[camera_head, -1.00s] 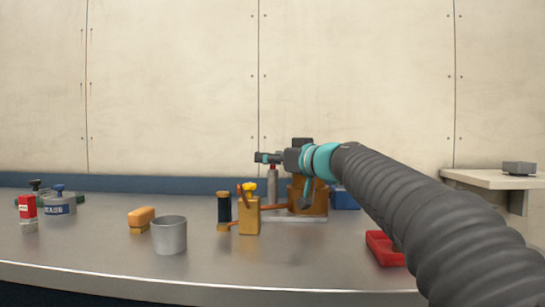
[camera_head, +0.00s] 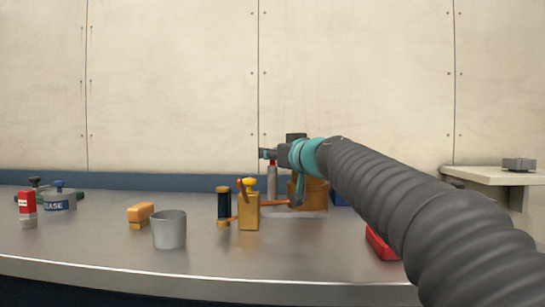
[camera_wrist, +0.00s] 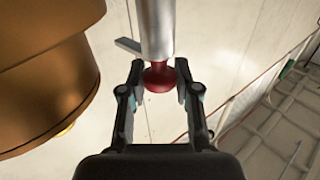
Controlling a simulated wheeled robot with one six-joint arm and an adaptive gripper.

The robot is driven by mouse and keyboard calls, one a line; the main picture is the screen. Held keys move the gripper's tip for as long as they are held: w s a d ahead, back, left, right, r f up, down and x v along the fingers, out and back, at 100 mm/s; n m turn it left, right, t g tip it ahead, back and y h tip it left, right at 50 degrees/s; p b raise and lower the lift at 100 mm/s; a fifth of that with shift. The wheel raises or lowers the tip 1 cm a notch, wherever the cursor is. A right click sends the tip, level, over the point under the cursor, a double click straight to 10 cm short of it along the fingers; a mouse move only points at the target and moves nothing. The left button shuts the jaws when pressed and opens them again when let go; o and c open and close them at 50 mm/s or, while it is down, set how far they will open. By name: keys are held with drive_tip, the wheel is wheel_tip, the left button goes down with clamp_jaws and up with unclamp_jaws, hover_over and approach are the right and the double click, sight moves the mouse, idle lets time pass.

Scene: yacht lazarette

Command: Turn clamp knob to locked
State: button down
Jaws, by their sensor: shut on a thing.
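A red knob (camera_wrist: 159,77) sits at the end of a silver cylinder (camera_wrist: 156,28) in the wrist view. My gripper (camera_wrist: 160,70) has its two fingers on either side of the red knob and is shut on it. In the head view my gripper (camera_head: 268,154) is at the silver cylinder's red top, behind the bench objects. The silver cylinder (camera_head: 272,184) stands upright there. The finger contact is too small to see in the head view. No locked marking can be read.
A brown rounded body (camera_wrist: 45,75) is close left in the wrist view. An orange block (camera_head: 249,213) with a yellow top, a dark-and-orange cylinder (camera_head: 223,207) and a grey cup (camera_head: 169,230) stand on the bench. A red tray (camera_head: 381,244) lies right, partly behind my arm.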

drive_tip(key=shift+a+r+m+t+h+p, duration=0.15)
drive_tip(key=shift+m+t+h+p, duration=0.45)
drive_tip(key=shift+m+h+p, duration=0.45)
drive_tip(key=h+p, duration=0.1)
drive_tip(key=p, duration=0.2)
drive_tip(key=m+t+h+p, duration=0.1)
drive_tip(key=h+p, duration=0.1)
drive_tip(key=p, duration=0.2)
drive_tip(key=shift+r+m, duration=0.25)
drive_tip(key=shift+r, duration=0.05)
drive_tip(key=shift+f+m+h+p, duration=0.15)
drive_tip(key=shift+m+h+p, duration=0.25)
drive_tip(key=shift+h+p, duration=0.45)
drive_tip(key=shift+m+t, duration=0.3)
drive_tip(key=shift+t, duration=0.1)
drive_tip(key=shift+f+m+h+p, duration=0.3)
drive_tip(key=shift+m+h, duration=0.1)
drive_tip(key=shift+h, duration=0.5)
drive_tip(key=c, duration=0.8)
unclamp_jaws()
drive_tip(key=shift+c, duration=0.2)
drive_tip(key=s+d, duration=0.1)
drive_tip(key=s, duration=1.1)
